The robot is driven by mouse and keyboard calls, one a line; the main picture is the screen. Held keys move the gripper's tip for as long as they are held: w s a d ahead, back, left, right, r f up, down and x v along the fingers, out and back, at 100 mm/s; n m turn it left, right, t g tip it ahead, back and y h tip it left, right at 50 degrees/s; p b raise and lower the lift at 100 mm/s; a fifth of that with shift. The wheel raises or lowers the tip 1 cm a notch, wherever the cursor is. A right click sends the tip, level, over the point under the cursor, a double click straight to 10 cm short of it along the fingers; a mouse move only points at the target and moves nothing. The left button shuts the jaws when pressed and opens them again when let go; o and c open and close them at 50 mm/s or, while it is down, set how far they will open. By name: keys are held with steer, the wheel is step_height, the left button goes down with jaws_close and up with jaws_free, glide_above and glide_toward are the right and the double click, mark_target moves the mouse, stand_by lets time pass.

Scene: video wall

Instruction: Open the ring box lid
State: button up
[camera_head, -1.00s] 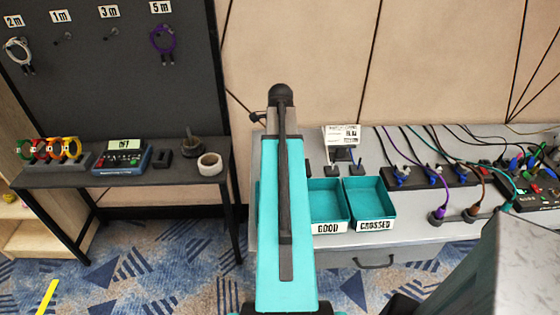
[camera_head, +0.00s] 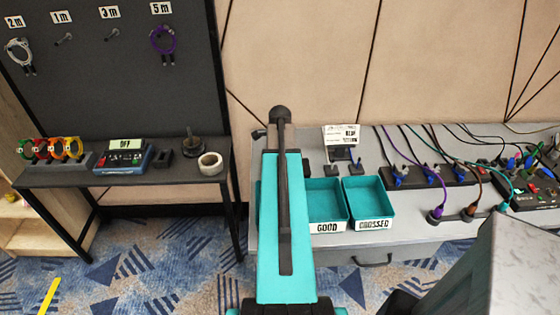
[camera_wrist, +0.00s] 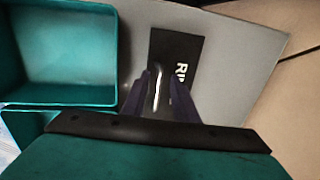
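In the wrist view a flat black panel (camera_wrist: 187,50) with white letters beginning "RI" lies on the grey table. It seems to be the ring box lid. A thin pale upright bar (camera_wrist: 159,86), like a handle, shows at its near side. My gripper (camera_wrist: 159,78) has two dark fingers spread apart, one on each side of the bar in the picture. I cannot tell whether either finger touches it. In the head view my arm covers the gripper and the box.
Teal trays marked GOOD (camera_head: 326,196) and CROSSED (camera_head: 368,193) stand right of my arm. A teal tray (camera_wrist: 66,99) is left of the fingers in the wrist view. Cabled power strips (camera_head: 430,176) lie farther right. A dark bench (camera_head: 125,177) stands left.

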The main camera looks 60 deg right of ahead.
jaws_close()
stand_by(1.4)
